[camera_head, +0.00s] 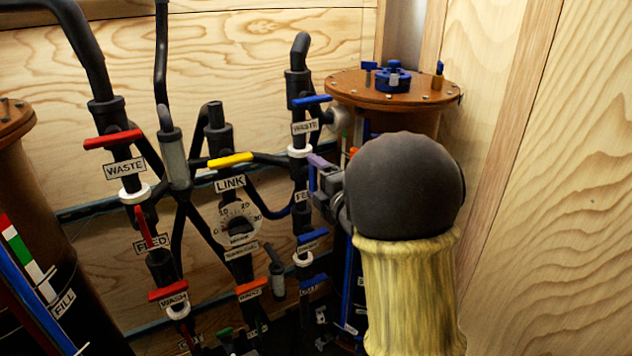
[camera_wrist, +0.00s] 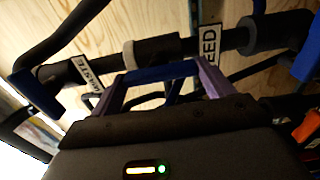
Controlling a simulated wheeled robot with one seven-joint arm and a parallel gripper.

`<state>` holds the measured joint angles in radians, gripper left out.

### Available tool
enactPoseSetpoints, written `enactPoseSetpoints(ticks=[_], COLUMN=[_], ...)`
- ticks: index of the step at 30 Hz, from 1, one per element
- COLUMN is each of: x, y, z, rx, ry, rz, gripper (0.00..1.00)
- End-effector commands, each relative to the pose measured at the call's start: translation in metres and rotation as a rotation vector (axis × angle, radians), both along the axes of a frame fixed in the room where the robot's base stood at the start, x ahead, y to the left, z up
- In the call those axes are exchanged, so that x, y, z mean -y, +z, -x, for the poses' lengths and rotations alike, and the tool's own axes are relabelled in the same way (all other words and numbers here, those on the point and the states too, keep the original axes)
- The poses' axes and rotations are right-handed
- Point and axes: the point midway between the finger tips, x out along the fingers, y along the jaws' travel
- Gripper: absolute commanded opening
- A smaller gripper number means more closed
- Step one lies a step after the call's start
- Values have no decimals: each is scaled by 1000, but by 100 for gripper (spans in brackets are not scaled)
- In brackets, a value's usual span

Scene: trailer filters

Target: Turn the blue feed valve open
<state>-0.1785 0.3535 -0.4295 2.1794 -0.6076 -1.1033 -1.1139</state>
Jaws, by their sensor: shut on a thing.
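In the head view my gripper (camera_head: 322,178) reaches left to the right-hand pipe column, at a partly covered label starting "FE" (camera_head: 302,196). The handle's exact angle is hard to tell in the head view.
A blue WASTE handle (camera_head: 312,100) sits above and more blue handles below on the same column. The yellow LINK handle (camera_head: 230,160) and red FEED handle (camera_head: 150,228) are farther left. A brown tank (camera_head: 350,90) stands behind my arm. A wooden wall (camera_head: 560,180) is at right.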

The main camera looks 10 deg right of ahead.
Motion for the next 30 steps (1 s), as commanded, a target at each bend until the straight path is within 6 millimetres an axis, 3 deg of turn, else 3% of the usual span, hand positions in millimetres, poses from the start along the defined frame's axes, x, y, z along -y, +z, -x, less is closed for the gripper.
enactPoseSetpoints(ticks=[2, 3, 6, 17, 23, 30], x=[-1, -1, -1, 2, 11, 26], y=[-2, -2, -1, -1, 0, -1], z=[0, 0, 0, 5, 32, 77], rx=[-3, -3, -3, -2, 0, -2], ry=[2, 2, 2, 0, -2, -3], rz=[4, 4, 3, 1, -1, 0], gripper=[57, 82, 100, 100, 100, 100])
